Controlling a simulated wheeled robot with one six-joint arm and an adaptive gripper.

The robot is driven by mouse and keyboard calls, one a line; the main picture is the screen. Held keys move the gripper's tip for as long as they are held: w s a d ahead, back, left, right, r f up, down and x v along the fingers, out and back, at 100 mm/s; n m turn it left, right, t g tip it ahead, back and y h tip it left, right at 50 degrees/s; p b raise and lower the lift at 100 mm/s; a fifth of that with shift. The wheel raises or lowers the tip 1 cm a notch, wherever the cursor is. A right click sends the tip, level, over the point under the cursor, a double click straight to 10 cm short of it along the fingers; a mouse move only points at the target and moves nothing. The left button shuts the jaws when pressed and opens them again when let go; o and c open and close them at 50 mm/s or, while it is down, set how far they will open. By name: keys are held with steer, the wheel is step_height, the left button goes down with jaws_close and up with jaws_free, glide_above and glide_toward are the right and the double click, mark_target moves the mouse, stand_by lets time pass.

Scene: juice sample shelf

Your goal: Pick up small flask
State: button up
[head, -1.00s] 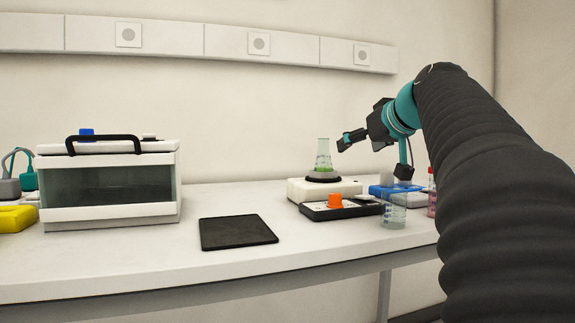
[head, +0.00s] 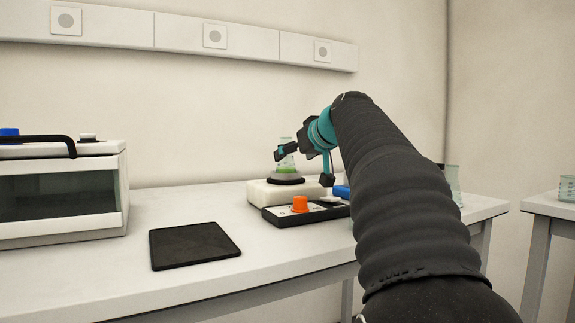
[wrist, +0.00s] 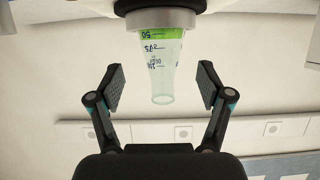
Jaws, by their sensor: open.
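The small flask (head: 286,161) is clear glass with green liquid at its bottom. It stands upright on the round dark plate of a white device (head: 262,194). The wrist view shows the flask (wrist: 160,62) upside down in the picture, with its neck between the two fingers. My gripper (wrist: 159,88) is open, with a gap on each side of the neck. In the head view my gripper (head: 287,152) is level with the upper part of the flask and partly covers it.
A black control box with an orange knob (head: 300,204) sits before the device. A black flat pad (head: 194,245) lies to the left, and a white box with a dark window (head: 60,193) stands farther left. A second table (head: 545,206) with glassware is at right.

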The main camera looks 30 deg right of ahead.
mark_target(290, 157)
steer(key=x, duration=0.5)
steer(key=shift+w+a, duration=0.1)
steer(key=shift+a, duration=0.05)
steer(key=c, duration=1.3)
steer(key=shift+r, duration=0.1)
step_height(290, 157, up, 8)
steer(key=p, duration=0.7)
steer(key=shift+p, duration=0.3)
step_height(290, 157, up, 8)
steer(key=shift+f, duration=0.2)
steer(key=shift+r, duration=1.05)
